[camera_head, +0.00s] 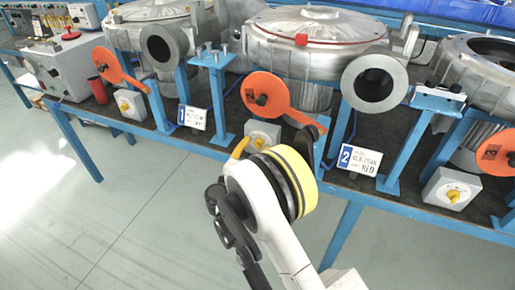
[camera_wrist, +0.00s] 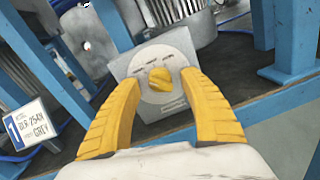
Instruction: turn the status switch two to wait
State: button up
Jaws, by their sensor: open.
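The middle switch box (camera_head: 264,131), a pale grey box with a yellow knob, stands on the bench between plates 1 and 2. In the wrist view its tilted grey face (camera_wrist: 128,68) and round dial fill the centre. The yellow knob (camera_wrist: 160,79) shows between my fingertips. Small dark labels lie above the knob, too small to read. My gripper (camera_wrist: 162,84) is open, its two yellow fingers either side of the knob in the picture; I cannot tell whether they touch it. In the head view my gripper (camera_head: 243,146) is at the box, partly hidden by my wrist.
Plate 1 (camera_wrist: 28,126) stands left of the box; plate 2 (camera_head: 358,159) stands right. Blue posts (camera_head: 218,98) and an orange lever (camera_head: 268,97) are close by. Other switch boxes stand left (camera_head: 130,104) and right (camera_head: 451,188). The floor in front is clear.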

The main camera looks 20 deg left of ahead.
jog(key=shift+w, duration=0.3)
jog(key=shift+d, duration=0.1)
grip_shut()
jog(key=shift+m, duration=0.3)
jog(key=m, duration=0.4)
jog(key=shift+r, duration=0.1)
jog(key=shift+m, duration=1.9)
jog(key=shift+g, duration=0.3)
